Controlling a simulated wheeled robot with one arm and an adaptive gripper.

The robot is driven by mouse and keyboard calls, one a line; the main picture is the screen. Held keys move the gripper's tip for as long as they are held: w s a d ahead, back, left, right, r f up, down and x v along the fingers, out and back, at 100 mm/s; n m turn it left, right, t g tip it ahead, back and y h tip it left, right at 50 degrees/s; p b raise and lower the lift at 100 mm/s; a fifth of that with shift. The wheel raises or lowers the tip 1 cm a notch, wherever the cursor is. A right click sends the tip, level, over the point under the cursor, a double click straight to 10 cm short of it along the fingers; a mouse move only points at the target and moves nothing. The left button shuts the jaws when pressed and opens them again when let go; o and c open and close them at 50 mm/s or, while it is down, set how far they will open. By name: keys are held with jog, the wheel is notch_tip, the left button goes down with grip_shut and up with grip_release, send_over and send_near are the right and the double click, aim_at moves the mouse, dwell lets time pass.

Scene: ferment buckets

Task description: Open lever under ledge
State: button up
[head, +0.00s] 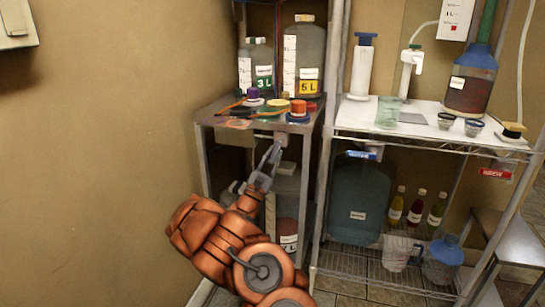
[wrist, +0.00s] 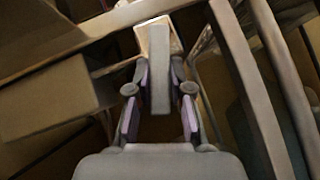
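A grey lever (wrist: 160,75) hangs in front of a pale block (wrist: 153,35) in the wrist view, under the ledge edge. My gripper (wrist: 161,66) is open. Its two fingers stand on either side of the lever, with narrow gaps between them and it. In the head view my gripper (head: 276,153) reaches up just below the front edge of the grey ledge (head: 206,112). A small pale piece shows there near the fingertips; the lever's shape cannot be made out in this view.
On the ledge stand jugs marked 3 L (head: 258,66) and 5 L (head: 306,65), with colored caps and tools before them. A wire rack (head: 330,165) with a large blue jug (head: 358,195) stands close to the right of my arm. A bare wall (head: 100,150) is left.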

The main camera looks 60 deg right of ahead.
jog(key=o, duration=0.5)
jog(key=shift+c, duration=0.2)
jog(key=v, duration=1.2)
jog(key=shift+s, duration=0.1)
